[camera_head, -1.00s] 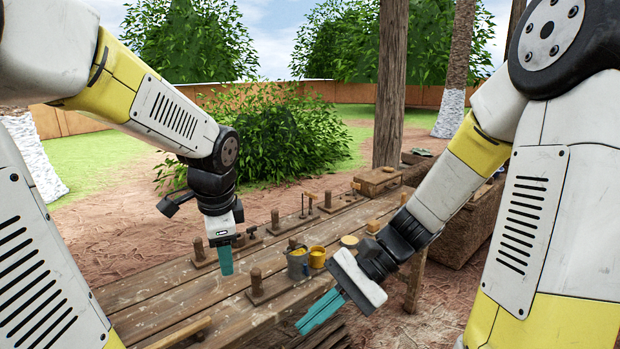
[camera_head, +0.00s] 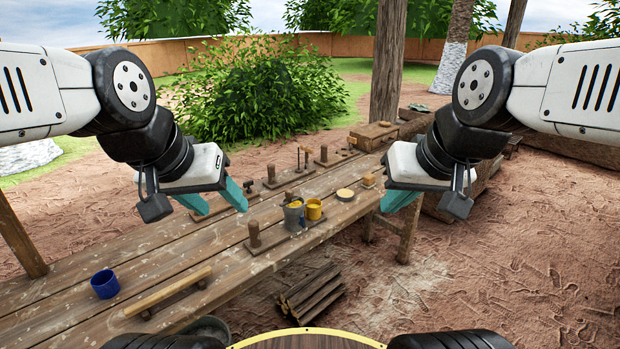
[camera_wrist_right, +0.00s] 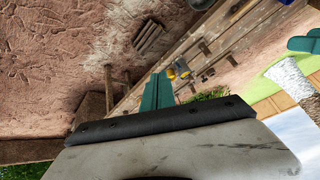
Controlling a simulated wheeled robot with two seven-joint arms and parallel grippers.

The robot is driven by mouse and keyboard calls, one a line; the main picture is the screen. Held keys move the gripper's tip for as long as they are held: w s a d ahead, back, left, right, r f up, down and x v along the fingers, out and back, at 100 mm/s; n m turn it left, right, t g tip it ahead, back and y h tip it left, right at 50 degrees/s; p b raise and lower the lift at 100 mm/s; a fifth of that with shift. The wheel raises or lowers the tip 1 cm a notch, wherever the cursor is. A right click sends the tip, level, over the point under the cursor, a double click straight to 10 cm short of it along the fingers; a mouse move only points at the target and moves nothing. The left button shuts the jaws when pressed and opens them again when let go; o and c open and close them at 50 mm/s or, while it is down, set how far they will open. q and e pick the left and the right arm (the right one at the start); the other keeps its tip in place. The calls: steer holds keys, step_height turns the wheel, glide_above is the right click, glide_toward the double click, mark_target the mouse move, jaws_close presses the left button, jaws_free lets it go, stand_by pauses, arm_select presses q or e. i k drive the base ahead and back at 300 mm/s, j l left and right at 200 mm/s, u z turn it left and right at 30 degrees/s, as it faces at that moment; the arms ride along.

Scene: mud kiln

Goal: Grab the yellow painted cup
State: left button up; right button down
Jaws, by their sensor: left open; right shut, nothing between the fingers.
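The yellow painted cup (camera_head: 314,210) stands upright on the wooden table, close beside a grey bucket-like container (camera_head: 294,215) that has something yellow in it. The two also show small in the right wrist view, the yellow cup (camera_wrist_right: 183,72) just beyond the fingers. My left gripper (camera_head: 220,200) is open and empty above the table, to the left of the cup. My right gripper (camera_head: 400,200) is shut and empty, in the air to the right of the cup. Neither gripper touches it.
A blue cup (camera_head: 105,284) stands at the table's (camera_head: 150,250) near left, beside a wooden bar (camera_head: 168,291). Pegged wooden boards, a round yellowish disc (camera_head: 345,194) and a wooden box (camera_head: 374,134) lie farther back. Stacked firewood (camera_head: 311,292) is on the ground. Bare ground is free at right.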

mark_target(313, 208)
steer(key=i+l+u, duration=0.5)
steer(key=u, duration=0.2)
steer(key=i+l, duration=0.05)
